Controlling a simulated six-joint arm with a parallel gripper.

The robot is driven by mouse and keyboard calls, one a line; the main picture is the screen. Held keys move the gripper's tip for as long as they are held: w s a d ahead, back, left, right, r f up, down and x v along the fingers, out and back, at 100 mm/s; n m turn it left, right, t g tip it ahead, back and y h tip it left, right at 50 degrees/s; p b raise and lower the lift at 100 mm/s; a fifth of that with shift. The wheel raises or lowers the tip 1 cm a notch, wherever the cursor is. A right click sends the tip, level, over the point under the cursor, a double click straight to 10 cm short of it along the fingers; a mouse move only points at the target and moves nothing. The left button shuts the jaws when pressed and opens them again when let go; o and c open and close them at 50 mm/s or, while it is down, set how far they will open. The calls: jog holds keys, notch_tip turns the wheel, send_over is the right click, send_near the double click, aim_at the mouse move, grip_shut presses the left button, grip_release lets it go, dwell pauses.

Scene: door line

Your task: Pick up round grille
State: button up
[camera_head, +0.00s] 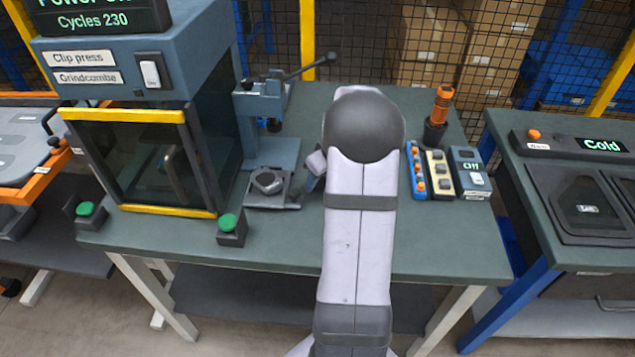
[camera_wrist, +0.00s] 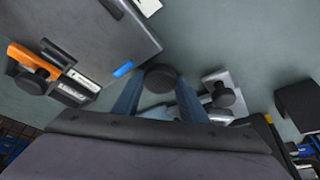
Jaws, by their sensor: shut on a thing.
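In the wrist view, my gripper (camera_wrist: 160,92) has its two blue fingers closed on a dark, round, disc-like thing, which I take to be the round grille (camera_wrist: 160,76). It sits between the fingertips, with the grey-green table top behind it. Its lower part is partly covered by the fingers. I cannot tell whether it touches the table. In the head view, my own arm hides the grille and nearly all of the gripper.
The head view shows the clip press (camera_head: 160,50), a lever press (camera_head: 270,135), button and switch boxes (camera_head: 438,172) and an orange-handled tool (camera_head: 440,105). The table front (camera_head: 440,250) is clear. In the wrist view, a large grey block (camera_wrist: 90,35) is close left.

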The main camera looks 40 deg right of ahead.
aim_at(319, 182)
jog(key=shift+r, duration=0.15)
notch_tip(319, 182, up, 12)
jog(key=w+a+p, duration=0.1)
jog(key=a+p, duration=0.1)
jog(key=p, duration=0.1)
jog(key=w+a+n+g+y+p, duration=0.1)
jog(key=w+a+n+y+p, duration=0.2)
jog(key=w+a+n+p, duration=0.3)
jog(key=a+n+p, duration=0.2)
jog(key=n+p, duration=0.1)
jog(key=p, duration=0.1)
jog(key=shift+w+a+p, duration=0.35)
jog(key=shift+a+p, duration=0.05)
jog(key=shift+f, duration=0.3)
jog(key=shift+f+b, duration=1.2)
jog(key=shift+f, duration=1.6)
